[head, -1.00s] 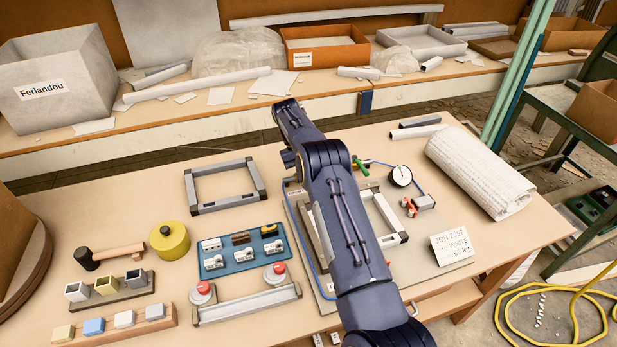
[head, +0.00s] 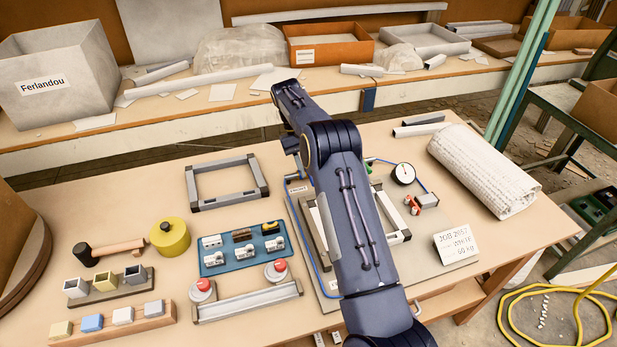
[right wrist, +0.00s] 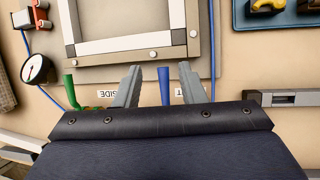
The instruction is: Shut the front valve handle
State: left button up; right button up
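In the right wrist view my right gripper (right wrist: 160,67) is open. A blue handle (right wrist: 164,86) stands between its two grey fingers in the picture, with a gap on each side. Whether it is at fingertip depth I cannot tell. A green handle (right wrist: 71,92) is left of the fingers, beside a label reading "SIDE" (right wrist: 106,94) upside down. Another label (right wrist: 186,91) by the blue handle is partly hidden. In the head view my right arm covers the gripper and the blue handle; a bit of the green handle (head: 369,161) shows. My left gripper is out of view.
A grey and white frame (right wrist: 140,45) lies just beyond the fingers. A gauge (head: 403,174) and a red-and-grey fitting (head: 424,201) are right of my arm. A blue tray of small parts (head: 217,262) and a loose frame (head: 227,205) are to its left.

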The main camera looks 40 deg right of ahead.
jog(key=s+a+r+b, duration=0.2)
jog(key=s+a+r, duration=0.5)
jog(key=s, duration=0.2)
jog(key=shift+s+r+b, duration=0.35)
